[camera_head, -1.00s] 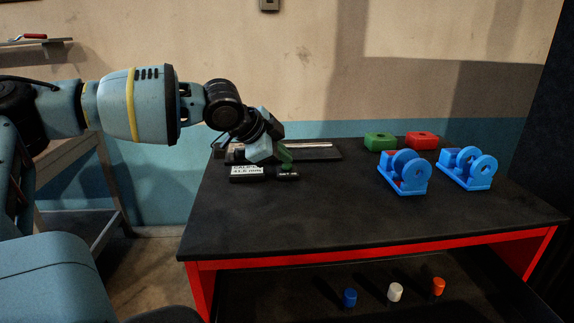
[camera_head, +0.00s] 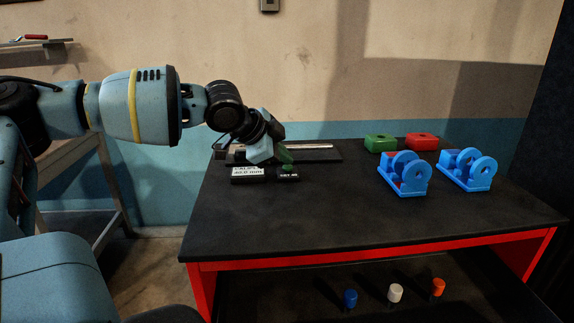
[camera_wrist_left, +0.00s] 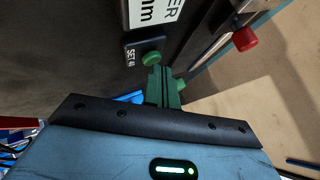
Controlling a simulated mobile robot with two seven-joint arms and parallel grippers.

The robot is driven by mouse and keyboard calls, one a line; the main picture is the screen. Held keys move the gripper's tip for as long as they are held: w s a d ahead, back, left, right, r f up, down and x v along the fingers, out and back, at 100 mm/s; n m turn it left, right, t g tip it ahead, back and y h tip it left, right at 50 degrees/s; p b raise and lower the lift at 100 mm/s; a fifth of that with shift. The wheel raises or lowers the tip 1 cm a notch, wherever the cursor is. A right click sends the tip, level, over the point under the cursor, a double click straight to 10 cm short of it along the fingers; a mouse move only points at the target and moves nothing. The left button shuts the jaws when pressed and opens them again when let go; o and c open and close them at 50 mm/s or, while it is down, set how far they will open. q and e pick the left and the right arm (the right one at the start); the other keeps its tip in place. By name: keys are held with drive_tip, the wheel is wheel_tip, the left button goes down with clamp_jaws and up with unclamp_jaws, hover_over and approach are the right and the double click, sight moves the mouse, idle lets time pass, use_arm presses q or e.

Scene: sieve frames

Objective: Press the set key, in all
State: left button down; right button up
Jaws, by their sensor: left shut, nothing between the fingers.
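The set key is a round green button (camera_wrist_left: 151,58) on a small black box labelled "SET 40" in the left wrist view. The box (camera_head: 288,173) also shows in the head view at the table's back left, with a white "CALIPER" display (camera_head: 248,171) beside it. The display seems to read 40.0 mm. My left gripper (camera_head: 286,158) is shut and empty, its green fingers (camera_wrist_left: 163,84) pointing down by the key. The fingertips are right beside the key in the wrist view; I cannot tell whether they touch it. My right gripper is not in view.
A long dark rail (camera_head: 315,153) lies behind the display. Two blue frames with rings (camera_head: 404,175) stand right, with a green block (camera_head: 380,143) and a red block (camera_head: 421,141) behind. Blue, white and orange caps stand in the tray below. The table's (camera_head: 340,215) front is clear.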

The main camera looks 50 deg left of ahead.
sight(284, 167)
use_arm(q)
drive_tip(key=shift+r, duration=0.6)
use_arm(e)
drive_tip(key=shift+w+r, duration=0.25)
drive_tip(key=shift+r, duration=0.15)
